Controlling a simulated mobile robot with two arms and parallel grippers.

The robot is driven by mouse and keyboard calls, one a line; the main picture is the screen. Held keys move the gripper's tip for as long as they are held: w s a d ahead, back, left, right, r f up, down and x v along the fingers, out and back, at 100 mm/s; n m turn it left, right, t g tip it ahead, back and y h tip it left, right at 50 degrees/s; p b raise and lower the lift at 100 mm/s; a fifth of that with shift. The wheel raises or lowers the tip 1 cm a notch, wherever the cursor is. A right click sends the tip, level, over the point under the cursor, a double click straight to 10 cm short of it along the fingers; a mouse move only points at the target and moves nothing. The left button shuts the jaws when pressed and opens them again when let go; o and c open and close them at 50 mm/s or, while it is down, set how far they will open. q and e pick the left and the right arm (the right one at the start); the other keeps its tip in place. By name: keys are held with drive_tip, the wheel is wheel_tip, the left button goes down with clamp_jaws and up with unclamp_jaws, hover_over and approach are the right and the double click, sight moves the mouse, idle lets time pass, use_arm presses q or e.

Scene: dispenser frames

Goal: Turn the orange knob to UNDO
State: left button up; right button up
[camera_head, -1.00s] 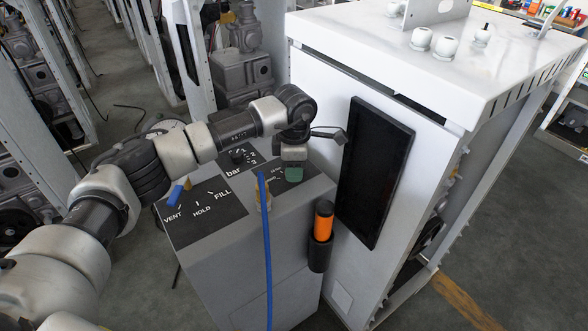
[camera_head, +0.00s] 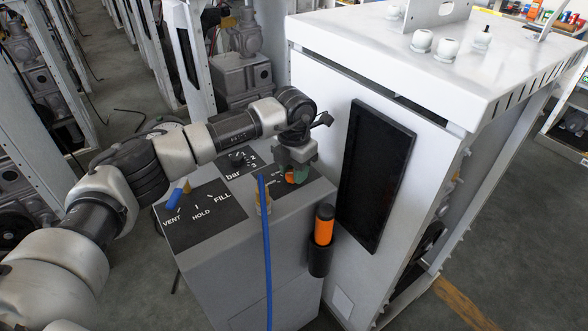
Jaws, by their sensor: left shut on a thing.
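The orange knob (camera_head: 291,178) sits on a dark label plate at the right end of the grey dispenser's top (camera_head: 225,228). It shows only in part below my left gripper (camera_head: 294,173). My left gripper points down over the knob and is shut on it, with its greenish fingertips around the knob. Most of the plate's lettering is hidden or too small to read, so I cannot tell which mark the knob points at. My right gripper is not in view.
A blue lever (camera_head: 176,194) stands by the VENT/HOLD/FILL plate (camera_head: 199,213). A black dial (camera_head: 237,157) marked bar is behind. A blue hose (camera_head: 266,250) hangs in front. An orange-and-black handle (camera_head: 323,225) is in a holder. A white cabinet (camera_head: 450,65) with a black panel stands close on the right.

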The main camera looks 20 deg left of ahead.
use_arm(q)
drive_tip(key=shift+n, duration=0.4)
drive_tip(key=o, duration=0.9)
drive_tip(key=shift+r, duration=0.1)
wheel_tip(320, 180, up, 11)
drive_tip(key=shift+f+b, duration=0.15)
drive_tip(key=shift+b, duration=0.2)
